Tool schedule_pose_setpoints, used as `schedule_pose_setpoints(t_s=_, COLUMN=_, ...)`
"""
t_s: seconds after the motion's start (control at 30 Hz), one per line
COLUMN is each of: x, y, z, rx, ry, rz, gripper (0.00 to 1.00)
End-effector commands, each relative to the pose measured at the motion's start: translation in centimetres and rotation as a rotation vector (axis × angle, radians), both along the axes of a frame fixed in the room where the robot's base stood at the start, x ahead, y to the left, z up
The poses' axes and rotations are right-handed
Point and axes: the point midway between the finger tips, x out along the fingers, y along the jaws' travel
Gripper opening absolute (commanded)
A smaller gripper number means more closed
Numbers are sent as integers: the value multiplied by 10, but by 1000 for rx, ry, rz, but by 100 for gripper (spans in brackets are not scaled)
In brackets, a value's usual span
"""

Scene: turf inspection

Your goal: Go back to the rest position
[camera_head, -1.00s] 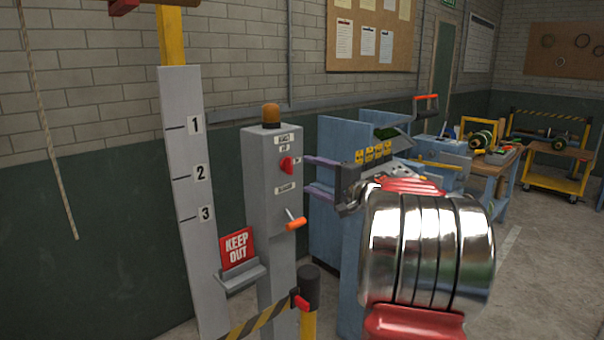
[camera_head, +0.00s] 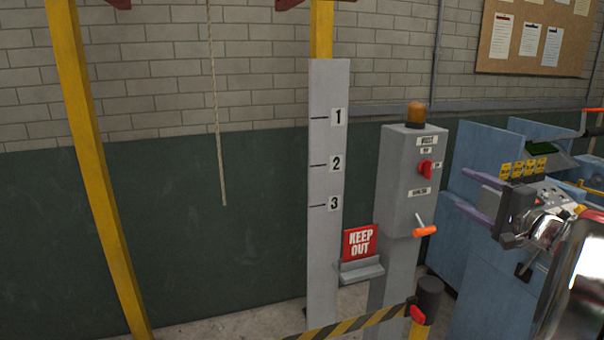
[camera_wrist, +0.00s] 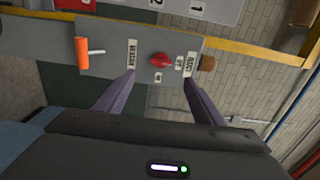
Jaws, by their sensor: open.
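My gripper (camera_head: 455,187) is at the right in the head view, its two purple fingers apart with nothing between them. They point left toward the grey control post (camera_head: 397,185) and appear clear of it. In the wrist view my gripper (camera_wrist: 158,75) shows its fingers spread, with the post's red knob (camera_wrist: 160,60) seen in the gap beyond them. The post also carries an orange-handled lever (camera_head: 425,231) and an amber lamp (camera_head: 416,114). My chrome and red arm links fill the lower right corner of the head view.
A grey board marked 1, 2, 3 (camera_head: 322,260) stands left of the post. A red KEEP OUT sign (camera_head: 360,242) sits in a grey holder (camera_head: 360,271). A striped barrier (camera_head: 365,322) runs low in front to a dark-topped post (camera_head: 429,298). A rope (camera_head: 216,110) hangs at left.

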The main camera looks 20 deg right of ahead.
Motion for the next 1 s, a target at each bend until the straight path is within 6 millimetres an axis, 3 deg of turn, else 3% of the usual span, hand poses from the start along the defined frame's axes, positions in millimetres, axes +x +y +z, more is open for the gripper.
schedule_pose_setpoints(t_s=0.13, x=0, y=-1, z=-1, rx=24, ry=3, rz=-3, gripper=62)
schedule_pose_setpoints(t_s=0.23, x=-1, y=3, z=-16, rx=47, ry=56, rz=7, gripper=62)
schedule_pose_setpoints(t_s=0.47, x=-19, y=35, z=-90, rx=77, ry=300, rz=65, gripper=62)
schedule_pose_setpoints(t_s=0.7, x=-42, y=110, z=-142, rx=10, ry=560, rz=184, gripper=62)
schedule_pose_setpoints(t_s=1.0, x=-83, y=212, z=-181, rx=-203, ry=845, rz=357, gripper=62)
